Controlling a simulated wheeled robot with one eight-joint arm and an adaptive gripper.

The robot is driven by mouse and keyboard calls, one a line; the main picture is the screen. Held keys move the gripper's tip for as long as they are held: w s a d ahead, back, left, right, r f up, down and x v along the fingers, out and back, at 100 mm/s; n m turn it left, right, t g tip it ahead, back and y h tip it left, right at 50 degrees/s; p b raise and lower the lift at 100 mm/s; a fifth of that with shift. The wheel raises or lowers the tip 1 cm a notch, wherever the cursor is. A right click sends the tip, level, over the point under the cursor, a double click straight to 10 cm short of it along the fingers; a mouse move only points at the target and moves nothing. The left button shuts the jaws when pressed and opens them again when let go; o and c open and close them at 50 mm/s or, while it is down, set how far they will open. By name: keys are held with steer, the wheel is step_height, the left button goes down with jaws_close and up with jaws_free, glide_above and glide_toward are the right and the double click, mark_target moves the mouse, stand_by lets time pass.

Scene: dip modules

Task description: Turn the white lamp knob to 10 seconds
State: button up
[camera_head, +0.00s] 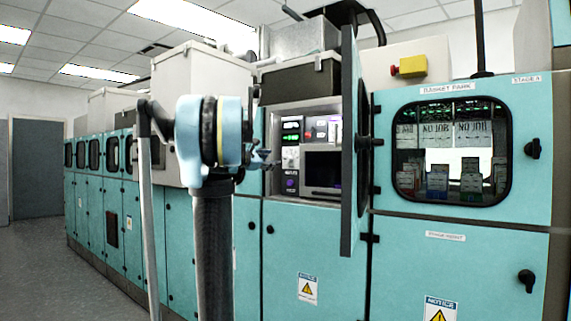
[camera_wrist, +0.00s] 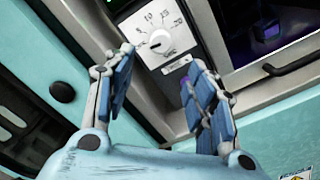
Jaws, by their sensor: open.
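The white lamp knob (camera_wrist: 160,41) is round and sits on a light dial plate with numbers around it, in the wrist view. A dark mark shows on the left side of the knob, away from the 10 at the upper left; its exact reading is too small to tell. My gripper (camera_wrist: 161,58) is open, with blue-padded fingers on either side of the space below the knob, apart from it and empty. In the head view my gripper (camera_head: 264,158) is just left of the control panel (camera_head: 291,158), whose knob is too small to make out clearly.
An open door (camera_head: 348,150) juts out on the right of the recess. A dark screen (camera_head: 323,169) is beside the dial panel. In the wrist view a dark handle (camera_wrist: 289,63) is at the right and a round black knob (camera_wrist: 62,91) at the left.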

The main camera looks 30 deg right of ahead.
mark_target(286, 160)
steer(key=x, duration=1.4)
steer(key=shift+a, duration=0.1)
steer(key=c, duration=1.1)
